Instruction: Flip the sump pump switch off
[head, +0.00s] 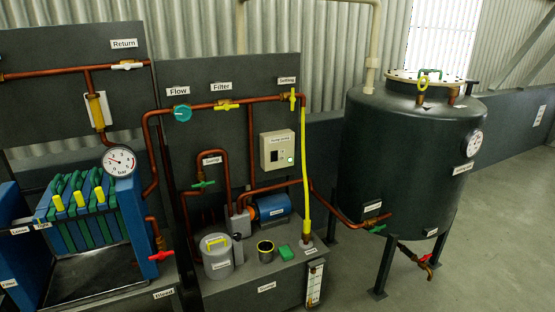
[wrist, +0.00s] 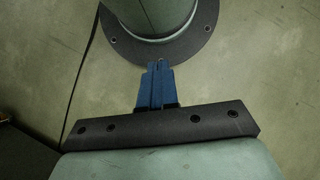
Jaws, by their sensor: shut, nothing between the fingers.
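A beige switch box (head: 278,150) is mounted on the dark upright panel, in the middle of the head view. It has a dark switch on its face and a small lit green light at lower right. The label above it is too small to read surely, and the switch's position is not clear. My gripper (wrist: 157,65) shows only in the wrist view, with its blue fingers shut together and empty. It points at the floor, away from the box. The box is not in the wrist view.
A yellow vertical pipe (head: 305,170) runs just right of the box. A large dark tank (head: 400,155) stands at right, with open floor (head: 490,230) beyond.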

